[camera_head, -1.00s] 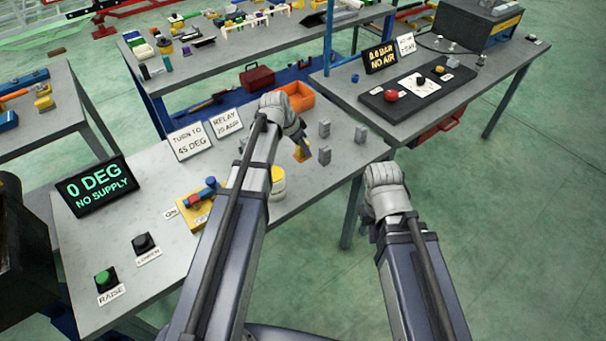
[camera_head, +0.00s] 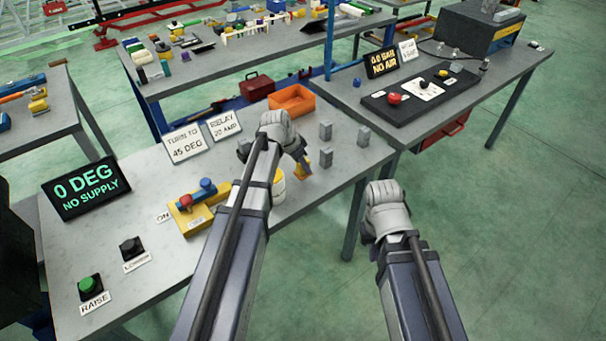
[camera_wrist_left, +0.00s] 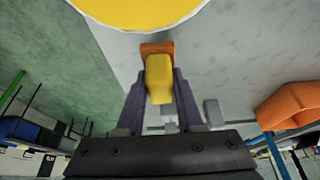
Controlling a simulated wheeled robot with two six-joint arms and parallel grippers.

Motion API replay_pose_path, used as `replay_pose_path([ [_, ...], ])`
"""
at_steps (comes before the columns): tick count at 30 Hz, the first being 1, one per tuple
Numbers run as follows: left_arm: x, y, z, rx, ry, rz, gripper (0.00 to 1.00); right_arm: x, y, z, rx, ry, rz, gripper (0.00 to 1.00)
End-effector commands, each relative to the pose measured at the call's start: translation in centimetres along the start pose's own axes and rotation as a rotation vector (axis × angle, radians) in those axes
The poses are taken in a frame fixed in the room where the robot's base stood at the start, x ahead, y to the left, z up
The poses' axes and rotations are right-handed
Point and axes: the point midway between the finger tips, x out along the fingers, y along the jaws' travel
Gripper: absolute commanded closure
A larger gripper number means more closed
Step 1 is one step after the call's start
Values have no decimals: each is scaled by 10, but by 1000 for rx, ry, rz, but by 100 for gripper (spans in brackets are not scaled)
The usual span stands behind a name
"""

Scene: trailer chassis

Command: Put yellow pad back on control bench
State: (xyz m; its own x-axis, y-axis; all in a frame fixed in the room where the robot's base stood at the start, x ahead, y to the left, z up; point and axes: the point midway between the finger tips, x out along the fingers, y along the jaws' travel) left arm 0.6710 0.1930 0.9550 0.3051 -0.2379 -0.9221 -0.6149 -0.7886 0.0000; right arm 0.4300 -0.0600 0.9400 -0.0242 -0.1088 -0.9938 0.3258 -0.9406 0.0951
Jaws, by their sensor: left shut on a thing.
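My left gripper (camera_head: 302,166) is shut on the yellow pad, a small yellow block with an orange end. The pad shows between the fingers in the left wrist view (camera_wrist_left: 159,80); in the head view only a small yellow-orange part shows (camera_head: 299,158). It is over the right part of the grey control bench (camera_head: 135,205); I cannot tell whether it touches the top. My right gripper (camera_head: 372,239) hangs right of the bench, away from the pad; its fingers are mostly hidden.
Several small grey blocks (camera_head: 325,131) stand around the left gripper. A yellow-and-white round thing (camera_head: 278,188) is partly behind my left arm. An orange bin (camera_head: 291,101) lies beyond. A yellow base with a red-and-blue part (camera_head: 196,205) is at left.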

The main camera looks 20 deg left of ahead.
Motion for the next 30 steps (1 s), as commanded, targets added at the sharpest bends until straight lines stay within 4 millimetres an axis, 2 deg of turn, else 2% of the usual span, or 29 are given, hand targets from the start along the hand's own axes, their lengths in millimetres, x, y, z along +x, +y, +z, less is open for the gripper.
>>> replay_pose_path([
  [1, 12, 0, 5, 0, 0, 0, 100, 13, -1, -1, 0, 0, 0, 100],
  [6, 28, 0, 12, 0, 0, 0, 100, 30, -3, -2, 0, 0, 0, 100],
  [14, 25, 0, 10, 0, 0, 0, 100, 27, -3, -2, 0, 0, 0, 100],
  [19, 30, 0, 12, 0, 0, 0, 100, 32, -3, -2, 0, 0, 0, 100],
  [20, 28, 0, 12, 0, 0, 0, 61, 31, -3, -2, 0, 0, 0, 100],
  [27, 28, 0, 12, 0, 0, 0, 34, 30, -3, -2, 0, 0, 0, 100],
  [30, 28, 0, 12, 0, 0, 0, 34, 30, -3, -2, 0, 0, 0, 100],
])
